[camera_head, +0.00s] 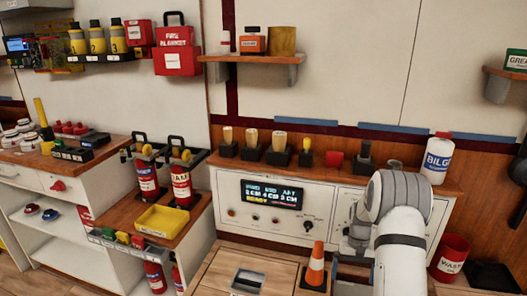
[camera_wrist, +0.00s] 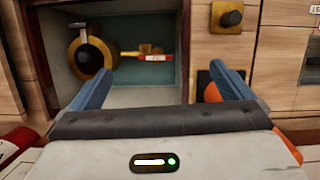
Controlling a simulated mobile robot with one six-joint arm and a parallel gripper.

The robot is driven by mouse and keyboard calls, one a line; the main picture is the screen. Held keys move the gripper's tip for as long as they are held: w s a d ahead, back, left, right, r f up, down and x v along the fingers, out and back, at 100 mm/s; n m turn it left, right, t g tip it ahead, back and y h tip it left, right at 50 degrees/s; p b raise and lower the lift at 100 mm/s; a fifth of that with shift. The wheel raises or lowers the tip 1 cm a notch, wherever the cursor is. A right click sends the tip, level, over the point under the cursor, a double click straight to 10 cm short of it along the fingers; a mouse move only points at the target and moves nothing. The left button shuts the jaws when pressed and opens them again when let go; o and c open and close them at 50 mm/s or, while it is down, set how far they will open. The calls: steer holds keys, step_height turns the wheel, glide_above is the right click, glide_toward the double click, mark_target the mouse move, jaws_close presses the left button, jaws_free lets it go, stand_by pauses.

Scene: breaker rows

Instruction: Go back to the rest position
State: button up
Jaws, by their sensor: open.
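My gripper (camera_wrist: 161,69) is open in the wrist view, with its two blue fingers wide apart and nothing between them. It points down over an open, pale-lined compartment (camera_wrist: 165,95). In the compartment are a round brass-coloured and black part (camera_wrist: 90,55) and a small red and yellow piece with a white label (camera_wrist: 153,57), both beyond the fingertips. In the head view my gripper (camera_head: 350,272) is low at the front of the wooden counter, partly hidden by my white arm.
An orange cone (camera_head: 316,268) stands close left of my gripper. Behind is a console with a lit display (camera_head: 272,194). A white and blue bottle (camera_head: 437,160) stands on the ledge behind my arm. A red bin (camera_head: 450,258) is at right. A yellow tray (camera_head: 162,220) is at left.

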steer(key=s+a+r+n+t+p, duration=0.1)
steer(key=s+a+r+p, duration=0.3)
steer(key=r, duration=0.9)
steer(key=s+a+r+t+p, duration=0.25)
steer(key=s+a+r, duration=0.2)
steer(key=r, duration=0.95)
steer(key=s+a+r+p, duration=0.2)
steer(key=s+r+p, duration=0.1)
steer(key=s+r, duration=0.2)
steer(key=s+a+r+n+t+p, duration=0.1)
steer(key=s+r+p, duration=0.2)
steer(key=s+r, duration=0.2)
steer(key=s+a+r+t+p, duration=0.1)
steer(key=s+a+r+p, duration=0.1)
steer(key=s+r, duration=0.3)
steer(key=s+p, duration=0.1)
steer(key=s, duration=0.3)
steer(key=shift+s+a+r+h, duration=0.25)
steer(key=shift+s+a+h, duration=0.1)
steer(key=shift+s+h, duration=0.05)
